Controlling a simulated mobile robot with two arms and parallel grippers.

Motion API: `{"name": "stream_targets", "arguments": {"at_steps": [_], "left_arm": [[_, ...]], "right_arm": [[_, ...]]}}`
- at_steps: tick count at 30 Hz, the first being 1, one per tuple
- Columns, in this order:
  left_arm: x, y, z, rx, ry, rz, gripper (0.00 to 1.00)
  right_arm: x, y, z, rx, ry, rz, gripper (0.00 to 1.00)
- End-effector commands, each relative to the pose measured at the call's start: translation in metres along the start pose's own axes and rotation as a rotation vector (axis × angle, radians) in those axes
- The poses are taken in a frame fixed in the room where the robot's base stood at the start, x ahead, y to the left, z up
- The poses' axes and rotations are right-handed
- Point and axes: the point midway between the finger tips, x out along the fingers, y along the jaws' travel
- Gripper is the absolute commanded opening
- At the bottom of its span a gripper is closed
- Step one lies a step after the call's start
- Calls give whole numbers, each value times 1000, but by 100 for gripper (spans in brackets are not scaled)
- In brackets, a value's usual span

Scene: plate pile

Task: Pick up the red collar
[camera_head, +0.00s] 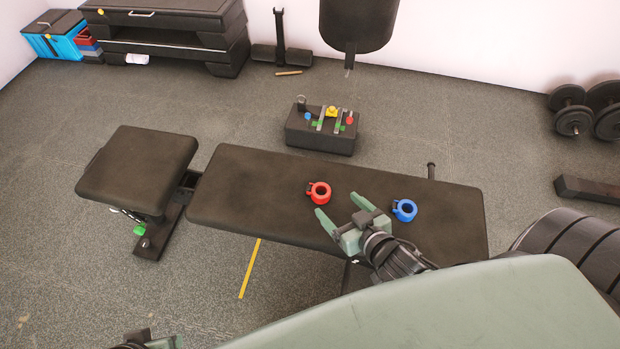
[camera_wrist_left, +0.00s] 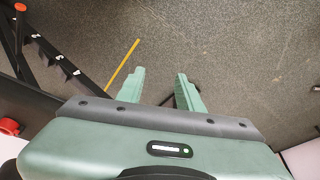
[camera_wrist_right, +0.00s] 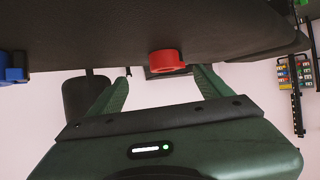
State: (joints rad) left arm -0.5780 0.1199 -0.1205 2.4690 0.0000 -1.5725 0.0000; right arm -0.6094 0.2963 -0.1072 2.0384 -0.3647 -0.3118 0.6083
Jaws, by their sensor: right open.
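The red collar (camera_head: 319,192) lies on the black bench pad (camera_head: 255,180), near its middle. It also shows in the right wrist view (camera_wrist_right: 166,62), ahead of and between the fingertips, nearer the right-hand finger. My right gripper (camera_head: 338,207) is open and empty over the bench, its fingers pointing toward the red collar but not around it. My left gripper (camera_wrist_left: 161,73) is open and empty above the floor in the left wrist view; only part of it shows at the bottom of the head view.
A blue collar (camera_head: 404,210) lies on the bench right of my right gripper. A black block with small coloured parts (camera_head: 320,129) stands on the floor behind the bench. Dumbbells (camera_head: 574,118) stand at the right. The bench pad left of the red collar is clear.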

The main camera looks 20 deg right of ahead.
Motion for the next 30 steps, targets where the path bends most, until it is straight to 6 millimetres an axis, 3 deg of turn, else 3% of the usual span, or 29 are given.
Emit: {"name": "stream_targets", "arguments": {"at_steps": [5,14,22,30], "left_arm": [[1,0,2,0,1,0,36],[14,0,6,0,1,0,36],[18,6,-42,7,205,10,36],[16,7,-55,8,259,12,36]], "right_arm": [[9,-5,-3,3,50,-41,80],[45,-9,1,2,52,-40,80],[73,-12,2,3,49,-40,80],[79,-12,1,3,47,-40,80]]}}
